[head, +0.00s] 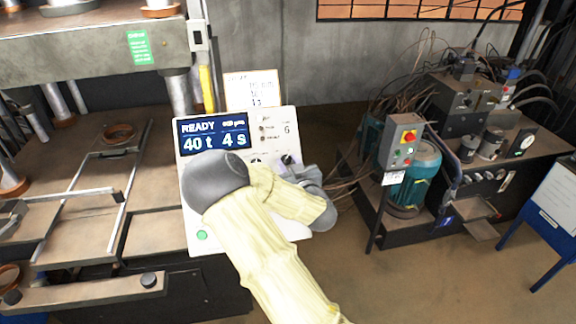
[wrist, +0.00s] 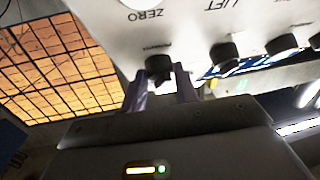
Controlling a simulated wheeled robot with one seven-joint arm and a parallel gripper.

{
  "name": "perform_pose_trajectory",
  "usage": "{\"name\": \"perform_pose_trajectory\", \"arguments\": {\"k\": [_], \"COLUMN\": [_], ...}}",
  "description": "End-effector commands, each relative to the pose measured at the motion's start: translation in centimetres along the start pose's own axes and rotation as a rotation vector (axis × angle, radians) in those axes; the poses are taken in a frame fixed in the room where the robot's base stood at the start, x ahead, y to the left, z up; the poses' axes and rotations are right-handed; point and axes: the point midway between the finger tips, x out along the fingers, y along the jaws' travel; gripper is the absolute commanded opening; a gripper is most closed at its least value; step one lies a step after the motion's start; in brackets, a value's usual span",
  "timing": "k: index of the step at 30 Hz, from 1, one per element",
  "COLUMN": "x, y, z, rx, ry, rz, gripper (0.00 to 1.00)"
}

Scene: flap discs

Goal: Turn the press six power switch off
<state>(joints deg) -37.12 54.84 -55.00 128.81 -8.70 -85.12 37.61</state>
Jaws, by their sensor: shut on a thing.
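The press six control panel (head: 285,125) is white, with a blue display reading READY, 40 t and 4 s and a figure 6 at upper right. In the wrist view the panel (wrist: 185,25) appears upside down. My gripper (wrist: 160,78) has its two purple fingers on either side of a black knob (wrist: 158,62), shut on it at the panel face. The small label by this knob is too blurred to read for sure; I take it as the power switch. In the head view my arm covers the panel's lower middle and hides the fingertips.
A green button (head: 202,235) is at the panel's lower left. The press (head: 85,45) stands left. A grey box with a red button (head: 408,137) and a hydraulic unit stand right.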

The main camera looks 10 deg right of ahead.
Motion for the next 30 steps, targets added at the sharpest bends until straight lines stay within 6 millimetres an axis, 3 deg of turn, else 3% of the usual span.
{"name": "perform_pose_trajectory", "arguments": {"k": [30], "x": [0.36], "y": [0.95], "z": [-0.61], "rx": [-0.643], "ry": [-0.043], "rz": [-0.541], "gripper": [0.07]}}
